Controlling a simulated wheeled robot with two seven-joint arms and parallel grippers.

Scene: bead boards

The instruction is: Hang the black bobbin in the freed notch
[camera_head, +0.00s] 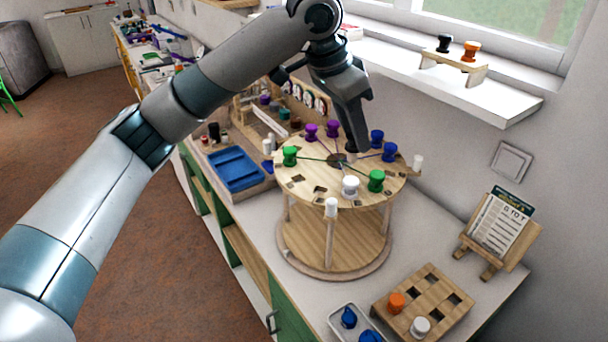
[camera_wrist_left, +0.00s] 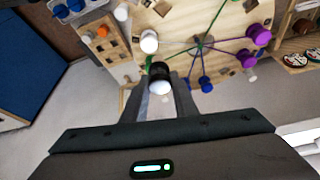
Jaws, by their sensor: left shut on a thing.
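The round wooden bead board (camera_head: 322,171) stands on a legged base on the counter. Green, purple, blue and white bobbins hang around its rim, with threads running to the dark centre. My left gripper (camera_head: 357,148) points down over the board near its blue bobbins (camera_head: 389,152). In the left wrist view my left gripper (camera_wrist_left: 162,100) is shut on a black bobbin (camera_wrist_left: 159,71) with a pale end. The held bobbin is mostly hidden in the head view. Some dark square openings (camera_head: 320,190) on the board are empty; I cannot tell which is the freed notch. My right gripper is not in view.
A wooden rack (camera_head: 447,292) with orange and white bobbins sits front right, beside a metal tray (camera_head: 337,315) with blue pieces. A card stand (camera_head: 493,249) is at right. A black bobbin (camera_head: 444,42) and an orange one (camera_head: 470,50) stand on the window ledge.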

